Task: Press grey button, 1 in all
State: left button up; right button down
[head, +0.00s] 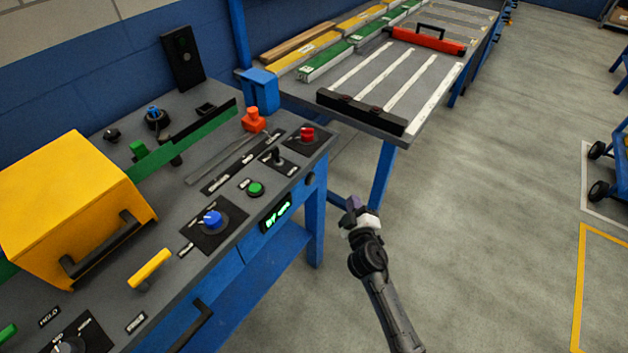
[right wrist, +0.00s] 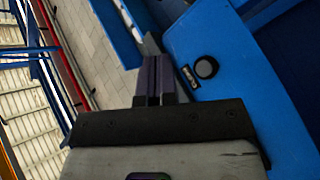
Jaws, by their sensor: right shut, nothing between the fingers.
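A small round dark button, grey to black (head: 309,179), sits on the blue end face of the control panel, below its right corner. In the right wrist view the dark button (right wrist: 206,67) stands out from the blue face beside a small label. My right gripper (head: 353,205) is off the panel's end, to the right of and a little lower than the button in the head view. Its fingers (right wrist: 154,78) are shut with nothing between them, and in the wrist view they lie left of the button, apart from it. My left gripper is not in view.
The panel top (head: 232,172) carries a green button (head: 256,188), a blue knob (head: 212,219), a red button (head: 307,134) and a yellow box (head: 70,205). A work table (head: 400,85) with strips stands behind. The floor (head: 490,240) to the right is free.

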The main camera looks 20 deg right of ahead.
aim_at(311, 179)
jog(key=shift+a+r+y, duration=0.2)
jog(key=shift+a+y, duration=0.2)
jog(key=shift+y, duration=0.1)
jog(key=w+a+b, duration=0.4)
jog(key=w+a, duration=0.1)
jog(key=w, duration=0.1)
jog(key=shift+w+a, duration=0.25)
jog(key=shift+w, duration=0.15)
dwell(0.9)
dwell(0.7)
